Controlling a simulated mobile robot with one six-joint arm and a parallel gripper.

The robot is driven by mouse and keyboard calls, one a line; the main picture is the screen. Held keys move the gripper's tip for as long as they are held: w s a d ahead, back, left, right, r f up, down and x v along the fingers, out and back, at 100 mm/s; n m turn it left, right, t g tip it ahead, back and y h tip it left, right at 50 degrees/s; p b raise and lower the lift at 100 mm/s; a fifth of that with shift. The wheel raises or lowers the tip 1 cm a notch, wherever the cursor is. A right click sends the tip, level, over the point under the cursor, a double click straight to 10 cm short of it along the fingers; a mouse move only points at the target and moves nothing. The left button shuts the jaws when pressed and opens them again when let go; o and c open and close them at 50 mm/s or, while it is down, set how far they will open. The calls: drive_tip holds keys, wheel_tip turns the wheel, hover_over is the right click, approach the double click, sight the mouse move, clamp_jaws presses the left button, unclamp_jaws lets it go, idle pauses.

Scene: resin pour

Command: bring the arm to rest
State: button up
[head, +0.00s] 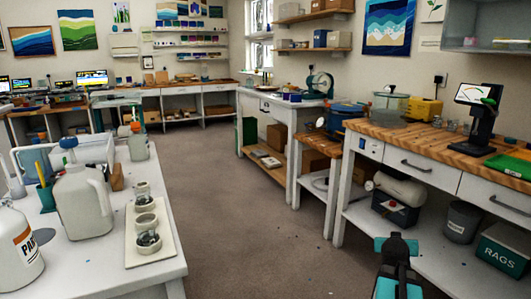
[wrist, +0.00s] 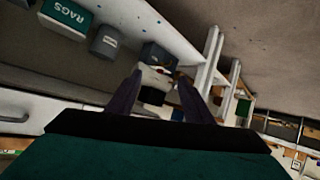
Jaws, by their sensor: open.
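My gripper (wrist: 161,82) shows in the wrist view with its two dark fingers spread apart and nothing between them. Beyond the fingers are the lower shelf and floor of the right-hand bench, seen rolled over. In the head view, a black and teal part of my arm (head: 398,265) is at the bottom right, over the floor in front of the right-hand bench. The fingertips are hard to make out there. The arm looks clear of the benches.
The left table (head: 165,265) carries jugs and small glasses. The right-hand wooden-topped bench (head: 410,143) has a RAGS bin (head: 505,250) and a grey bin (head: 462,222) on its lower shelf. Open floor (head: 225,200) lies between.

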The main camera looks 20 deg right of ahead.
drive_tip(key=w+a+f+n+g+y+p, duration=0.15)
drive_tip(key=a+f+p, duration=0.3)
drive_tip(key=a, duration=0.45)
drive_tip(key=w+a+f+n+t+y+p, duration=0.1)
drive_tip(key=w+a+f+y+p, duration=0.3)
drive_tip(key=a, duration=0.5)
drive_tip(key=s+a+f+n+g+p, duration=0.1)
drive_tip(key=s+a+f+p, duration=0.15)
drive_tip(key=a, duration=0.25)
drive_tip(key=s+a+f+n+g+y+p, duration=0.1)
drive_tip(key=a+f+p, duration=0.15)
drive_tip(key=a, duration=0.35)
drive_tip(key=s+a+f+n+g+p, duration=0.1)
drive_tip(key=s+a+f, duration=0.1)
drive_tip(key=a+f, duration=0.25)
drive_tip(key=s+a+f+n+g+y+p, duration=0.1)
drive_tip(key=s+a+f+g+p, duration=0.15)
drive_tip(key=s+a, duration=0.4)
drive_tip(key=s+a+f+g+y+p, duration=0.1)
drive_tip(key=s+a+f+g+p, duration=0.1)
drive_tip(key=s+a+p, duration=0.35)
drive_tip(key=s+a+g, duration=0.2)
drive_tip(key=s+a, duration=0.1)
drive_tip(key=s, duration=0.5)
drive_tip(key=s+a+g, duration=0.3)
drive_tip(key=s, duration=0.6)
drive_tip(key=shift+s+f+n, duration=0.2)
drive_tip(key=shift+f+n, duration=0.15)
drive_tip(key=shift+n, duration=0.1)
drive_tip(key=shift+y, duration=0.25)
